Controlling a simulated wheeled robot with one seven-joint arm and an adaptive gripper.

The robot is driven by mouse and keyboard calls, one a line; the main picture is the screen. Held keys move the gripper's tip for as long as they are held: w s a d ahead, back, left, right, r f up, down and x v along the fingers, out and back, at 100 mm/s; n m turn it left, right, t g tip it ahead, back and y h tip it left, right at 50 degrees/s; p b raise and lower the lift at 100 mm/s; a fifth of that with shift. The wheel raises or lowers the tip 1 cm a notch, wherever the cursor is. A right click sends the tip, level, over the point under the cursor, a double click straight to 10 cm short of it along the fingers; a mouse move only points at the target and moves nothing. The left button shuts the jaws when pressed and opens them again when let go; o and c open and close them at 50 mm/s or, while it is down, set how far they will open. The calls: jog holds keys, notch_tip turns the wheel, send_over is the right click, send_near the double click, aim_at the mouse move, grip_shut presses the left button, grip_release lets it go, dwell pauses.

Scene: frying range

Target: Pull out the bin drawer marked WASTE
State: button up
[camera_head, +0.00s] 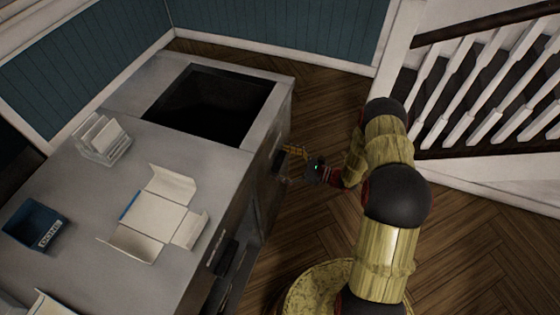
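A grey counter (165,100) fills the left side, and I see its front face only at a steep angle. No WASTE marking is readable, so I cannot tell for certain which front panel is the bin drawer.
The counter has a dark square opening (212,102), an unfolded white carton (157,213), a clear holder with white cards (101,137) and a blue DONE tray (36,225). Bare wooden floor (325,105) lies in front. A white stair railing (480,90) stands at right.

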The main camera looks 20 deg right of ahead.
jog(key=c, duration=1.4)
jog(key=shift+c, duration=0.2)
